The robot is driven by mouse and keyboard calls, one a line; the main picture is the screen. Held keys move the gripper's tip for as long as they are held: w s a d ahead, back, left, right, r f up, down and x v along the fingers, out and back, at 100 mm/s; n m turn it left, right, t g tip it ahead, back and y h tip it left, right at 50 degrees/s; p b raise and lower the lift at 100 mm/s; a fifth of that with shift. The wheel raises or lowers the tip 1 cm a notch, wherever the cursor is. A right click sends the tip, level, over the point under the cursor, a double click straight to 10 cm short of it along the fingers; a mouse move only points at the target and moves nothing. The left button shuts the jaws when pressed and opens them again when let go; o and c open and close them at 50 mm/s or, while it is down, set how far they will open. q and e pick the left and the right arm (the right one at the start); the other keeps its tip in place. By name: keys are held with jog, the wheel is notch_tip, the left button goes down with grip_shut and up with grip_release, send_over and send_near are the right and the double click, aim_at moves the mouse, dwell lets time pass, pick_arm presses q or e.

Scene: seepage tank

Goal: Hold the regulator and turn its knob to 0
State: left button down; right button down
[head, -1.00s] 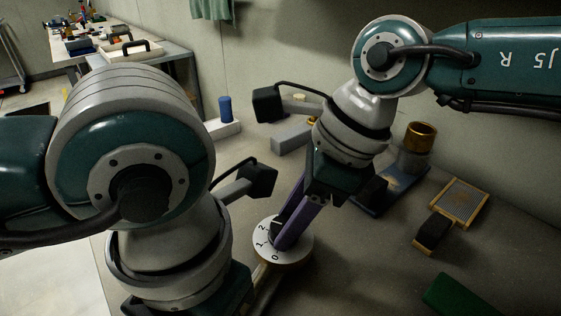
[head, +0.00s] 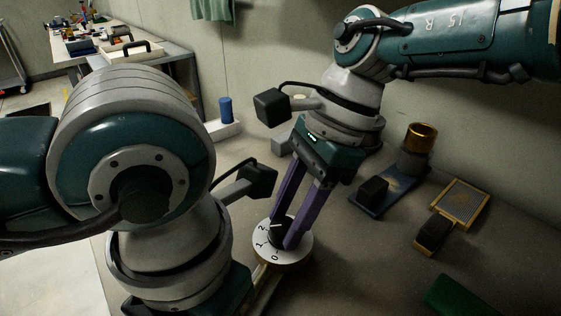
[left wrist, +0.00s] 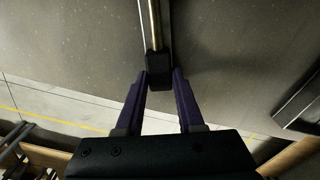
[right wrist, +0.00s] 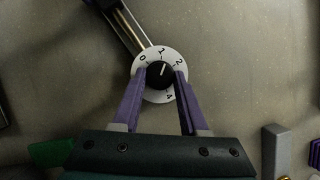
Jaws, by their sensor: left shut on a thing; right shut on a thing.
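The regulator's white numbered dial (head: 297,253) faces up on the bench, with a black knob (right wrist: 158,76) at its centre. In the right wrist view the numbers 0, 1, 2 and 4 show, and the knob's white mark points roughly between 1 and 2. My right gripper (right wrist: 160,76) is shut on the knob from above, a finger on each side; it also shows in the head view (head: 283,232). A rod (left wrist: 154,25) runs from the dial to a black end block. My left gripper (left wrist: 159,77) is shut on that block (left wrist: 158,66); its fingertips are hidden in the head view.
Right of the dial are a blue board (head: 388,190) with a black block, a brass-topped cylinder (head: 420,138), a framed grille (head: 462,204), a black-topped block (head: 434,232) and a green block (head: 455,295). A blue cylinder (head: 225,108) stands behind. The wall bounds the bench.

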dwell(0.6)
jog(key=shift+c, duration=2.2)
grip_release()
jog(key=v, duration=1.2)
jog(key=shift+w+n, duration=0.1)
jog(key=shift+n, duration=0.2)
